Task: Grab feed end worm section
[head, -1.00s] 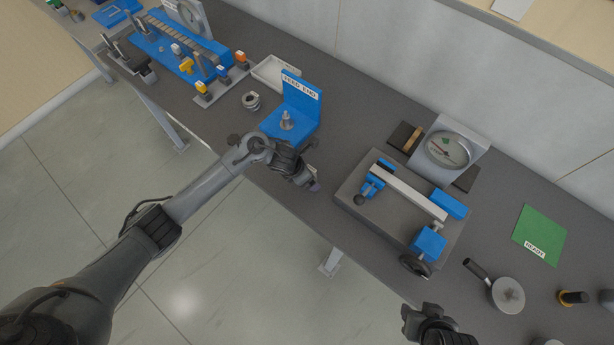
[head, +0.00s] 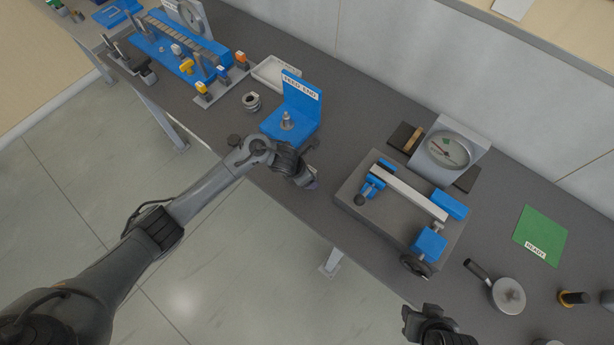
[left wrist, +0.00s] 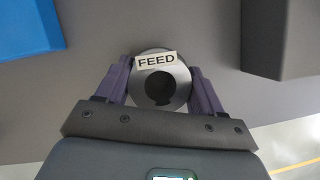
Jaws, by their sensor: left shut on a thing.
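The feed end worm section (left wrist: 160,80) is a grey metal ring-shaped piece with a dark bore and a white label reading FEED. In the left wrist view it sits between the two purple fingers of my left gripper (left wrist: 157,88), which is shut on it. In the head view my left gripper (head: 312,184) is at the front edge of the bench, and the arm mostly hides the piece. A blue stand (head: 302,94) labelled FEED END, with a grey peg (head: 287,121), is just behind it. My right gripper (head: 420,312) is in front of the bench; its jaws are unclear.
A grey block fixture (head: 350,200) with blue clamps stands to the right. A small metal ring (head: 251,101) and a white tray (head: 274,74) lie left of the blue stand. A green READY mat (head: 540,232) and a round-headed handled tool (head: 507,295) are at the right.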

